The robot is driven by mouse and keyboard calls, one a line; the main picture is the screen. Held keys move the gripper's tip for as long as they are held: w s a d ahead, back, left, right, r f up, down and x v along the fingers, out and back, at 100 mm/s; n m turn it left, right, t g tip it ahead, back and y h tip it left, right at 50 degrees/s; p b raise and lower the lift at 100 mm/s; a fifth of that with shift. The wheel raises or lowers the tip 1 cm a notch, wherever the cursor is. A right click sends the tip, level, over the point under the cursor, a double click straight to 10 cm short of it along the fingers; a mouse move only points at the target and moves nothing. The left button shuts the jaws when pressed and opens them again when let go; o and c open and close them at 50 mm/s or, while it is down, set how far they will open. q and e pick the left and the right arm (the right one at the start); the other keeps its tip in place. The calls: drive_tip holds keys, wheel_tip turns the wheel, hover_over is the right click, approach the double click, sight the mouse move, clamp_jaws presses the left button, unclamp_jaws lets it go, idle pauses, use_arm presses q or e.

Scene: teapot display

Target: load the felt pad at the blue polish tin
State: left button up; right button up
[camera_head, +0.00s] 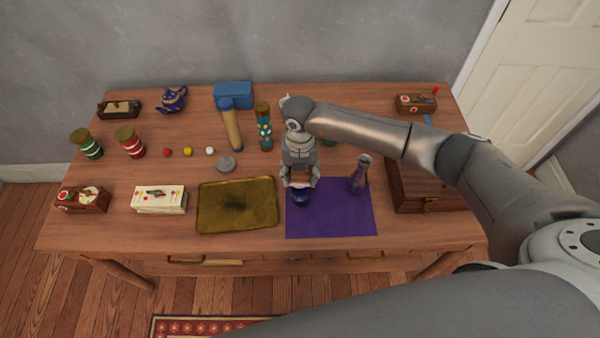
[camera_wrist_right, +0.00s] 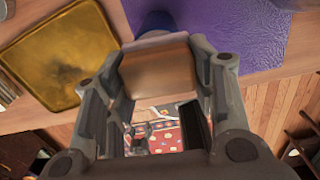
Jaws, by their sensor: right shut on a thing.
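The dark blue polish tin (camera_head: 301,198) stands on the cloth right at the fingertips. In the wrist view the blue tin (camera_wrist_right: 157,20) is partly hidden behind the block. I cannot tell whether the block touches the tin. My left gripper is not in view.
A purple vase (camera_head: 360,174) stands on the purple cloth (camera_head: 340,220), right of the gripper. A brass tray (camera_head: 238,219) lies just left. A wooden box (camera_head: 425,190) stands right. A grey disc (camera_head: 226,163), a mallet (camera_head: 230,125) and a patterned cylinder (camera_head: 264,128) are behind.

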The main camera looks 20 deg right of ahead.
sight(301, 175)
idle(0.3)
drive_tip(key=shift+r+p, duration=2.5)
drive_tip(key=shift+r, duration=1)
drive_tip(key=n, duration=0.1)
drive_tip(key=r+n+b, duration=0.1)
drive_tip(key=n, duration=0.1)
drive_tip(key=s+n, duration=0.1)
drive_tip(key=n, duration=0.1)
drive_tip(key=shift+r, duration=0.2)
drive_tip(key=s+d+r+n+b, duration=0.2)
drive_tip(key=s+n, duration=0.4)
drive_tip(key=n, duration=1.1)
drive_tip(key=s+d+r+n+b, duration=0.2)
drive_tip(key=s+r+n+b, duration=0.3)
drive_tip(key=n, duration=1.3)
drive_tip(key=shift+s+d+r, duration=0.15)
drive_tip(key=shift+s+r, duration=0.45)
drive_tip(key=shift+s, duration=0.05)
